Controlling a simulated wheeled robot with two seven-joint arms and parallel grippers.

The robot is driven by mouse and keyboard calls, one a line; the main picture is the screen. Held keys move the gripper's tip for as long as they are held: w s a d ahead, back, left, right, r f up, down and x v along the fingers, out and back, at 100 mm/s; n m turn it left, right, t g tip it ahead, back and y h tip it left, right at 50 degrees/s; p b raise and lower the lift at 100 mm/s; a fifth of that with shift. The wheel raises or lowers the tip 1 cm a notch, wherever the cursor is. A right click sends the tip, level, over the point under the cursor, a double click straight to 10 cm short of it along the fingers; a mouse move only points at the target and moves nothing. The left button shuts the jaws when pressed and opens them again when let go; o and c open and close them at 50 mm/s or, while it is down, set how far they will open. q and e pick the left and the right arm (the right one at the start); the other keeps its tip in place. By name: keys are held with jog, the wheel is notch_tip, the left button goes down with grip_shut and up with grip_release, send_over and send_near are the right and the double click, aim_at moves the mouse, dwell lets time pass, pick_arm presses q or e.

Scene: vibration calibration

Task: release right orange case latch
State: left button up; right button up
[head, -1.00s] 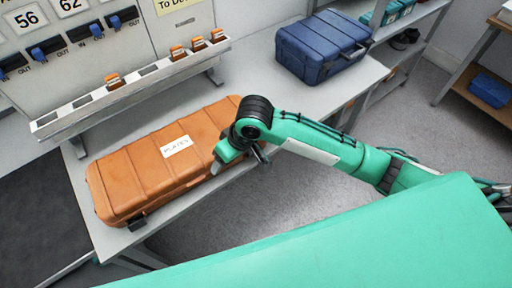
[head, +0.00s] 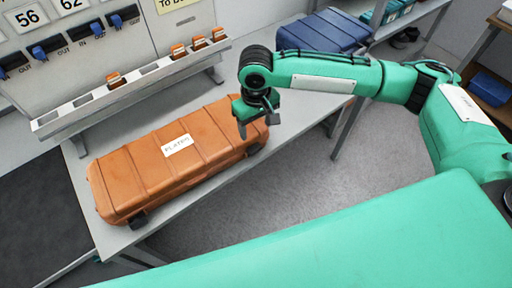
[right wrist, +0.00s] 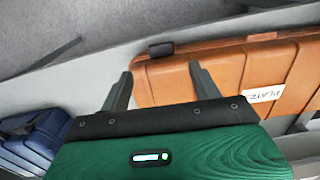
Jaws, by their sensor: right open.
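The orange case (head: 205,137) lies closed on the grey bench, with a white label on its lid. Its right latch (head: 253,149) is a dark piece low on the front face near the right end; I cannot tell whether it is fastened. A dark piece that looks like this latch also shows in the right wrist view (right wrist: 162,48), beyond and between my fingertips. My right gripper (head: 258,124) is open and empty, above the case's right end. In the right wrist view its fingers (right wrist: 160,74) are apart, one overlapping the case in the picture. My left gripper is out of view.
A blue case (head: 325,32) stands at the back of the bench, partly behind my right arm. A slotted rack (head: 150,82) with small orange pieces runs behind the orange case. The bench (head: 300,104) has bare room right of the case.

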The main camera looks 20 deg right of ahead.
aim_at(256, 150)
notch_tip(256, 150, down, 12)
jog(key=shift+r+p, duration=0.15)
jog(key=shift+p, duration=0.5)
jog(key=shift+c, duration=0.2)
jog(key=c, duration=0.9)
